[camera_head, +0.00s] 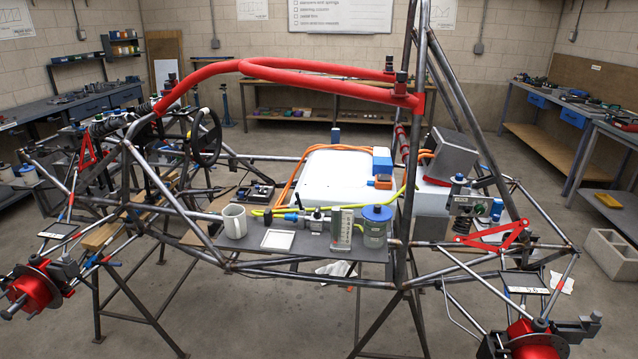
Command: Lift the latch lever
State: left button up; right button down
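I cannot pick out the latch lever with certainty. A blue block (382,161) and a small orange-and-dark fitting (381,182) sit at the right end of a white box (330,175) inside the tube chassis (290,268). They are too small to show whether either carries a lever. A red padded hoop (300,72) arches over the chassis and meets dark clamps (401,84) by the upright at right. Neither of my grippers shows in the head view.
A dark shelf (290,246) on the chassis's near side holds a white mug (234,221), a white-framed tray (278,239), a grey-green upright block (341,229) and a blue-lidded jar (376,226). Tubes, a red wishbone (492,238) and red brake parts (38,290) surround it.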

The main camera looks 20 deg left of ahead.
aim_at(296, 194)
jog(key=l+u, duration=0.2)
jog(key=u, duration=0.15)
jog(key=i+l+u, duration=0.1)
jog(key=u, duration=0.25)
jog(key=l+u, duration=0.35)
